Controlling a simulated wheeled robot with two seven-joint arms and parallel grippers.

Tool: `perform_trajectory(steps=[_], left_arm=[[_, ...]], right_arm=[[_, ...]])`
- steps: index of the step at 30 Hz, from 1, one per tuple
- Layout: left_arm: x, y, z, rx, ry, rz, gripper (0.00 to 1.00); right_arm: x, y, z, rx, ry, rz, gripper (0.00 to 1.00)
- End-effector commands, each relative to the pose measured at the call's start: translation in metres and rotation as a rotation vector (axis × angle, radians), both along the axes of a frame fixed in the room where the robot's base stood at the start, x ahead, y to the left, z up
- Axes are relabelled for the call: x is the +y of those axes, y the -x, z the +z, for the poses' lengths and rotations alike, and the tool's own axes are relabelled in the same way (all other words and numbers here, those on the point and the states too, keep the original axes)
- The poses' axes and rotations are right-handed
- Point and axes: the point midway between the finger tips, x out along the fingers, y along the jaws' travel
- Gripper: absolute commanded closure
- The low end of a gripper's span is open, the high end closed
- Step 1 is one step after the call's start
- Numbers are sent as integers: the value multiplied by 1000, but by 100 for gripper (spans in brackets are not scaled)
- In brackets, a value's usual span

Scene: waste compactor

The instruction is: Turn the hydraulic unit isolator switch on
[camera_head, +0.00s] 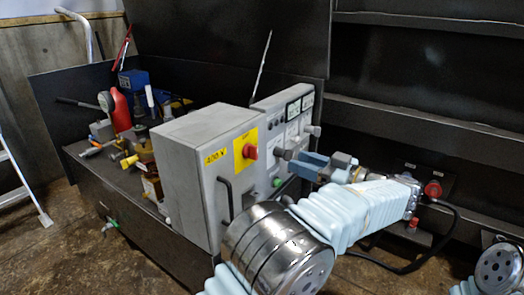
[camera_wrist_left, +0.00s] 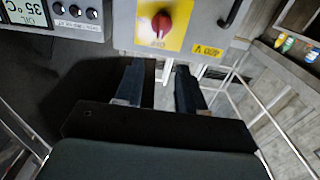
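The isolator switch is a red rotary knob (camera_head: 250,152) on a yellow plate (camera_head: 240,162), on the side of a grey box marked 400 V. In the left wrist view the red knob (camera_wrist_left: 161,22) shows at the top, on its yellow plate (camera_wrist_left: 142,32), with the picture upside down. I cannot tell the knob's setting from the small lettering. My left gripper (camera_head: 284,156) is to the right of the knob in the head view, apart from it. In the left wrist view its two dark blue fingers (camera_wrist_left: 158,72) are spread with nothing between them. My right gripper is out of view.
A black handle (camera_head: 226,196) sticks out of the grey cabinet (camera_head: 193,165) below the switch. A gauge panel (camera_head: 291,118) stands behind my left gripper. Tools and bottles clutter the bench at left. A red button (camera_head: 432,189) sits on the dark wall at right.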

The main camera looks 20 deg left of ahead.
Motion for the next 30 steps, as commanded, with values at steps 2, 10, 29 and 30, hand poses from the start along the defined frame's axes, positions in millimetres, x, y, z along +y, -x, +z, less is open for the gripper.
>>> perform_trajectory(steps=[2, 10, 29, 30], left_arm=[[17, -6, 1, 3, 0, 3, 61], [76, -27, 1, 6, 1, 2, 61], [112, -41, -1, 7, 1, -1, 64], [112, -41, -1, 7, 1, -1, 70]], right_arm=[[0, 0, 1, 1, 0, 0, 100], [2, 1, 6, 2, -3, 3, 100], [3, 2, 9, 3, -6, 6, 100], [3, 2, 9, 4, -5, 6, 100]])
